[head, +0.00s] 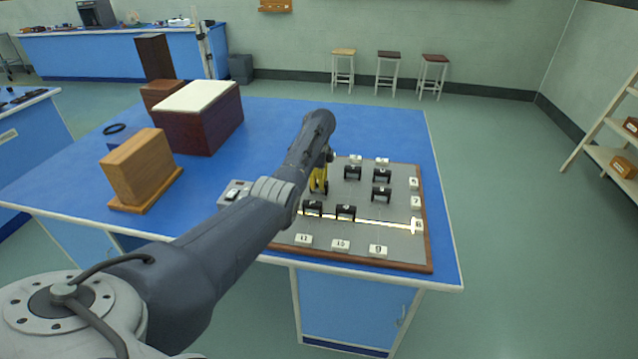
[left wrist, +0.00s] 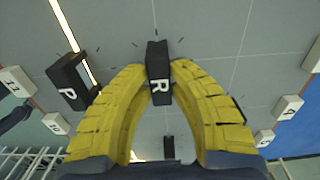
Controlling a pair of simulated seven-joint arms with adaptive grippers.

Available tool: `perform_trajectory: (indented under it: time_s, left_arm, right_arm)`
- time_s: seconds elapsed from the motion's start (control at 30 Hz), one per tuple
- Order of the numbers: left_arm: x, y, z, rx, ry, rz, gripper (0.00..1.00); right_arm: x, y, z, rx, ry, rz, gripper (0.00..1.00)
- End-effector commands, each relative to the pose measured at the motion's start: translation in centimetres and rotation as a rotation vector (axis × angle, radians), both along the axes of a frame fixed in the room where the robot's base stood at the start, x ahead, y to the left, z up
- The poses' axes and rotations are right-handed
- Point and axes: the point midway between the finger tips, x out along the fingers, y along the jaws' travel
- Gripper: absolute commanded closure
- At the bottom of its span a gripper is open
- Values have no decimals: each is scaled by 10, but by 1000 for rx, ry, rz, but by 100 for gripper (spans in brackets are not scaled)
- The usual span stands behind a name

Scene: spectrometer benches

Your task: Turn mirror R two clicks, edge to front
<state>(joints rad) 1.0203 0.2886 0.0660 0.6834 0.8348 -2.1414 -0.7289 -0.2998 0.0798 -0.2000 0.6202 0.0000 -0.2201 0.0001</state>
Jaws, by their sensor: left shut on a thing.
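Mirror R (left wrist: 158,60) is a small black block with a white letter R on its end. It stands on the grey board between the fingertips of my left gripper (left wrist: 162,72) in the left wrist view. The yellow fingers are shut on it from both sides. In the head view my left gripper (head: 319,184) reaches down at the board's left part, and I cannot make out mirror R behind the arm and fingers. My right gripper is in neither view.
The wood-edged grey board (head: 398,246) carries several other black mirrors, including mirror P (left wrist: 70,82), beside a bright light line (head: 385,223). Numbered white blocks, such as block 9 (head: 378,251), line its edges. A wooden box (head: 140,168) and a white-topped box (head: 200,97) stand left on the blue bench.

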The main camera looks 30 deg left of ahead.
Motion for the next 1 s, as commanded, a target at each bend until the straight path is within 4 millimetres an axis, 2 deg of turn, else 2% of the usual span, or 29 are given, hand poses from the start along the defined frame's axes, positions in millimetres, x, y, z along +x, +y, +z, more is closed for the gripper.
perform_trajectory:
  time_s: [0.27, 0.47, 1.0]
  left_arm:
    - [0, 0, -1, 0, 1, 9, 100]
    - [0, -1, -1, 0, 1, 78, 100]
    - [0, -2, -1, -2, 1, 551, 100]
  right_arm:
    - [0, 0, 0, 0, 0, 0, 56]
    - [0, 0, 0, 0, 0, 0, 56]
    - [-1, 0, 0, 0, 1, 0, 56]
